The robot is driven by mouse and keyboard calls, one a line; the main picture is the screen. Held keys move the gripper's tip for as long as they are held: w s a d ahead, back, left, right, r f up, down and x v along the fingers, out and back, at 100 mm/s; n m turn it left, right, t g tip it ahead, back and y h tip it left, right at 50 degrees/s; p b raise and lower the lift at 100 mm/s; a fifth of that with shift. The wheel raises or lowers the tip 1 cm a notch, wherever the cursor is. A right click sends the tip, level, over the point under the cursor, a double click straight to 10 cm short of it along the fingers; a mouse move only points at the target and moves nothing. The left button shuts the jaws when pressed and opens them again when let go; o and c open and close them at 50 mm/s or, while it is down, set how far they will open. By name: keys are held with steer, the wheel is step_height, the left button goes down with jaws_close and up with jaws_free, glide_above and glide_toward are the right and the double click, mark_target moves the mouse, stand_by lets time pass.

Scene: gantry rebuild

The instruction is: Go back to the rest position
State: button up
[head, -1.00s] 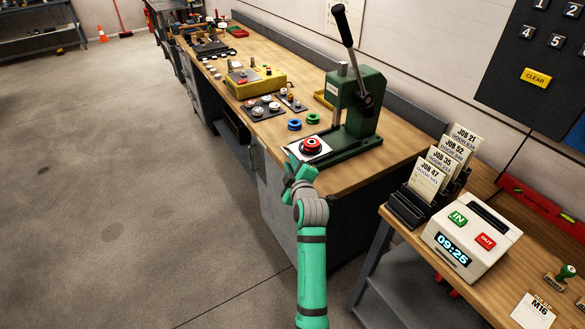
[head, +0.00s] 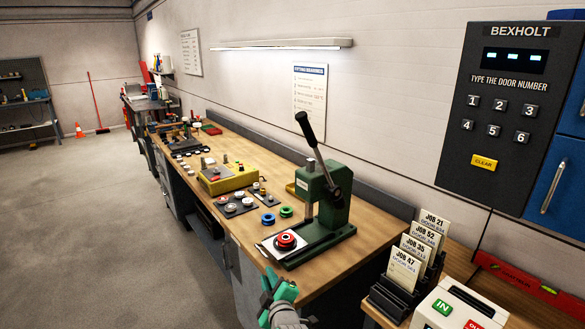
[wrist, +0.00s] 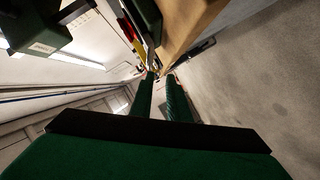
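My gripper (head: 272,282) is green and shows at the bottom of the head view, in front of the near end of the workbench (head: 330,266). In the wrist view its two fingers (wrist: 160,76) stand apart with nothing between them, so it is open and empty. It is clear of the red ring-shaped part (head: 286,240), which sits on a white plate at the foot of the green lever press (head: 322,205). The lower arm is cut off by the picture edge.
A card rack (head: 393,302) and a white time clock (head: 455,308) stand on a side table at the right. Blue (head: 268,219) and green (head: 286,212) rings and a yellow box (head: 228,178) lie along the bench. The floor (head: 120,240) at the left is open.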

steer(key=s+d+f+m+h, duration=0.1)
steer(key=s+f+m, duration=0.2)
steer(key=s+f, duration=0.45)
steer(key=s+d+f+m+h, duration=0.1)
steer(key=s+d+f+m, duration=0.2)
steer(key=s, duration=0.8)
steer(key=s+f+m+h, duration=0.1)
steer(key=s+f+m, duration=0.2)
steer(key=s+f, duration=0.45)
steer(key=s+d+r+m, duration=0.1)
steer(key=s+r, duration=0.2)
steer(key=s, duration=0.6)
steer(key=s+d+r+m+h, duration=0.1)
steer(key=s+d+r+m, duration=0.1)
steer(key=s, duration=0.8)
steer(key=s+d+r+m, duration=0.1)
steer(key=s+r+m, duration=0.1)
steer(key=s, duration=0.8)
steer(key=shift+d+r+t+h, duration=0.3)
steer(key=shift+d+r+h, duration=0.1)
steer(key=shift+r, duration=0.4)
